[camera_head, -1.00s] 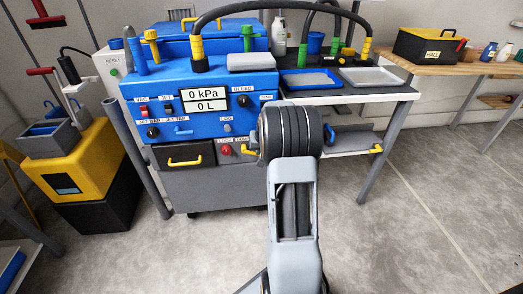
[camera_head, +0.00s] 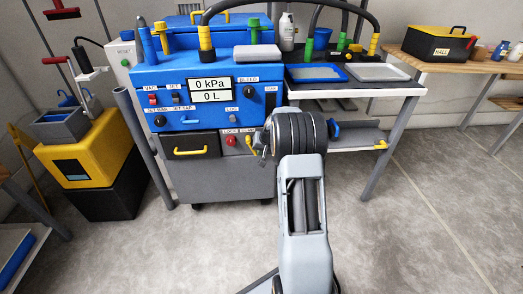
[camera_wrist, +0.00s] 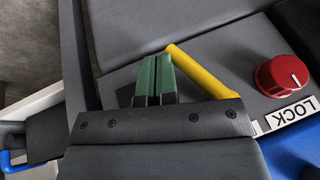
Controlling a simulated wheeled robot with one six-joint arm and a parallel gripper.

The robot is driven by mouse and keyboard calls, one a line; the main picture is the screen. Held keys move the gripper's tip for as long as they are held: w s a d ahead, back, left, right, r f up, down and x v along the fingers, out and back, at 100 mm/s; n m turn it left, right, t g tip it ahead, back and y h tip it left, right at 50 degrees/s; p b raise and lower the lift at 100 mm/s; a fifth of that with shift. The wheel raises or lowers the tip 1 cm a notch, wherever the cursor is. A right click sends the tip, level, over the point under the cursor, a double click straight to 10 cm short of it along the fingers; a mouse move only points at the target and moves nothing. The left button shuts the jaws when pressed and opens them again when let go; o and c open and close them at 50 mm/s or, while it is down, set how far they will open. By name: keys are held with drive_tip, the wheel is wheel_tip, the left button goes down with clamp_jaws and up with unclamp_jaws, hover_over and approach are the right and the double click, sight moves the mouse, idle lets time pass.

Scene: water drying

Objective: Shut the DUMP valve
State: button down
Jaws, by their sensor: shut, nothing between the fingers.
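A yellow lever (camera_wrist: 205,72) sticks out from the grey lower front of the machine. It also shows in the head view (camera_head: 250,143), to the right of the red LOCK knob (camera_head: 231,141) and partly behind my wrist. A label by the lever's base is mostly covered, so I cannot read DUMP. In the wrist view my gripper (camera_wrist: 155,67) has its green fingertips together, with nothing between them. They lie beside the lever's free end, and I cannot tell whether they touch it. The red knob also shows at the right of the wrist view (camera_wrist: 283,75).
The blue panel (camera_head: 211,110) reads 0 kPa and 0 L. A drawer with a yellow handle (camera_head: 190,151) is left of the knob. A side table with trays (camera_head: 375,72) stands at right. The floor in front is clear.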

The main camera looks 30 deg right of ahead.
drive_tip(key=shift+w+a+f, duration=0.1)
drive_tip(key=shift+a+f, duration=0.15)
idle(0.3)
idle(0.4)
drive_tip(key=s+d+r+p, duration=0.2)
drive_tip(key=s+d+r, duration=0.2)
drive_tip(key=s+d, duration=0.5)
drive_tip(key=shift+s+d, duration=0.2)
drive_tip(key=shift+s, duration=0.05)
drive_tip(key=shift+r, duration=0.1)
idle(0.4)
drive_tip(key=s+a+r+n+g+p, duration=0.1)
drive_tip(key=s+a+r+p, duration=0.1)
drive_tip(key=a+r+p, duration=0.8)
drive_tip(key=s+a+r+n+p, duration=0.15)
drive_tip(key=a+r+p, duration=0.45)
drive_tip(key=r, duration=0.8)
drive_tip(key=s+a+r+n+p, duration=0.1)
drive_tip(key=s+a+r+p, duration=0.6)
drive_tip(key=r, duration=0.4)
drive_tip(key=s+a+r+n+p, duration=0.2)
drive_tip(key=s+a+r+p, duration=0.6)
drive_tip(key=r+p, duration=0.3)
drive_tip(key=shift+s+a+g+h+p, duration=0.15)
drive_tip(key=shift+s+g+h+p, duration=0.2)
drive_tip(key=shift+s, duration=0.25)
